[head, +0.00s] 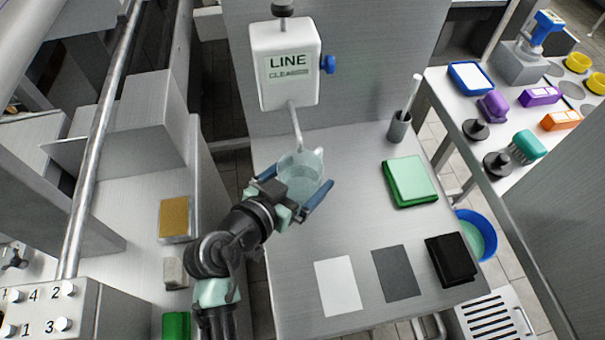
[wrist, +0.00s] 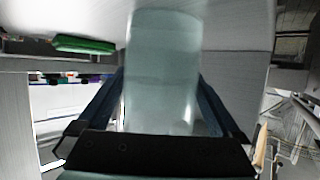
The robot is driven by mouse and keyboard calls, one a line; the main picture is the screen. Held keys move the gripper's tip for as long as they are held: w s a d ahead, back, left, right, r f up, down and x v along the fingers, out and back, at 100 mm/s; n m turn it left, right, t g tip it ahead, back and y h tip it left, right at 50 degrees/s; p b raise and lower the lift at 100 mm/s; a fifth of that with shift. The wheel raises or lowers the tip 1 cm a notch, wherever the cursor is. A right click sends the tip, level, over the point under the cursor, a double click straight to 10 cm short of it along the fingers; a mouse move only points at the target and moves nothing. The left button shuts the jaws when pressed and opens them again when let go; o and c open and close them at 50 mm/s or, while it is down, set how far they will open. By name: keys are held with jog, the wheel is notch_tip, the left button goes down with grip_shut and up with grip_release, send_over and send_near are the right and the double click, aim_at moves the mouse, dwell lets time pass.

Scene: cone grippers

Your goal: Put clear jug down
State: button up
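The clear jug (head: 301,172) is a pale, see-through vessel under the spout of the white LINE dispenser, above the left part of the metal table (head: 350,225). It looks upright and pale blue-green inside. My gripper (head: 291,186) has its blue fingers on either side of the jug and is shut on it. In the wrist view the jug (wrist: 162,70) fills the middle, with the fingers (wrist: 160,88) close against both sides. I cannot tell whether its base touches the table.
The white dispenser (head: 284,75) hangs behind the jug. A grey cup with a brush (head: 399,127), a green box (head: 410,181), a white mat (head: 338,286), a grey mat (head: 397,273) and a black stack (head: 451,259) are on the table. Bare metal lies between the jug and green box.

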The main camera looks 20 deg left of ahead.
jog(key=shift+r, duration=0.1)
jog(key=shift+s+r, duration=0.1)
jog(key=shift+r, duration=0.05)
jog(key=v, duration=1.2)
jog(key=w+d+r+t+y, duration=0.1)
jog(key=w+d+r+t, duration=0.1)
jog(key=w+r, duration=0.45)
jog(key=w+d+r+t, duration=0.2)
jog(key=w+d+r, duration=0.1)
jog(key=r, duration=0.7)
jog(key=w+d+r+t+y, duration=0.15)
jog(key=w+r, duration=0.25)
jog(key=r, duration=0.4)
jog(key=s+d+r+t, duration=0.2)
jog(key=d+r, duration=0.1)
jog(key=r, duration=0.5)
jog(key=s+d+r+n+t, duration=0.1)
jog(key=s+d+r+t, duration=0.2)
jog(key=r, duration=0.5)
jog(key=s+d+r+n+t, duration=0.1)
jog(key=s+d+r+t, duration=0.2)
jog(key=r, duration=0.6)
jog(key=shift+d, duration=0.35)
jog(key=shift+s+r+t+p, duration=0.1)
jog(key=shift+r+t+p, duration=0.15)
jog(key=shift+p, duration=0.05)
